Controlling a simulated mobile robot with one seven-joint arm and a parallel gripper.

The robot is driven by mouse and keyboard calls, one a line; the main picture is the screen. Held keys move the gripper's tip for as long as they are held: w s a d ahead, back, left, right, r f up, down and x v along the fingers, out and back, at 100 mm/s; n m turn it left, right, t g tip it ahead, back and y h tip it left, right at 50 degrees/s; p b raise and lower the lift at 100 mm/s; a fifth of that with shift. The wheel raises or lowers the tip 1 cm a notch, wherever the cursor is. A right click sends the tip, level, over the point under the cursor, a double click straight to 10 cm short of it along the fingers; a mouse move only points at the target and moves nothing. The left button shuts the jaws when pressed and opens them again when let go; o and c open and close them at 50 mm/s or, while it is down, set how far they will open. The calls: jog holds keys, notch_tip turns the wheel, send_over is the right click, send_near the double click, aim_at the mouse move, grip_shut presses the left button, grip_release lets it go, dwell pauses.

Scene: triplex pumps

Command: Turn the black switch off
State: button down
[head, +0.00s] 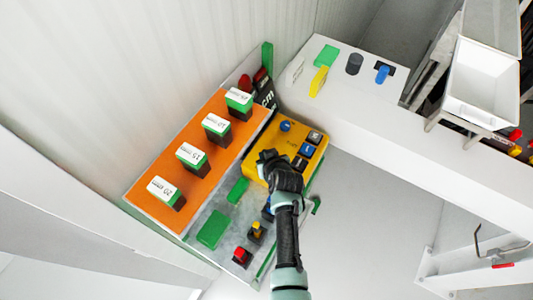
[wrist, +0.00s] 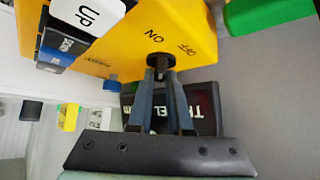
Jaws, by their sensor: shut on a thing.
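A yellow control box (head: 262,172) sits on the panel in the middle of the head view; it fills the top of the wrist view (wrist: 120,45). The black switch (wrist: 160,59) is on the box face, beside the printed ON and OFF marks. My gripper (wrist: 161,75) is shut on the black switch, one finger on each side. In the head view my gripper (head: 266,157) reaches the box's left part and hides the switch. Which mark the switch points at cannot be told.
Blue, white and black buttons (head: 307,149) are on the same box. An orange panel (head: 190,150) with several green-and-white blocks lies left. Green blocks (head: 213,229) and a red button (head: 241,254) are nearby. A white ledge (head: 400,130) runs right.

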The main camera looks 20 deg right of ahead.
jog(key=c, duration=0.8)
grip_release()
jog(key=shift+c, duration=0.2)
jog(key=b+v, duration=0.1)
jog(key=v, duration=1.2)
jog(key=shift+a, duration=0.1)
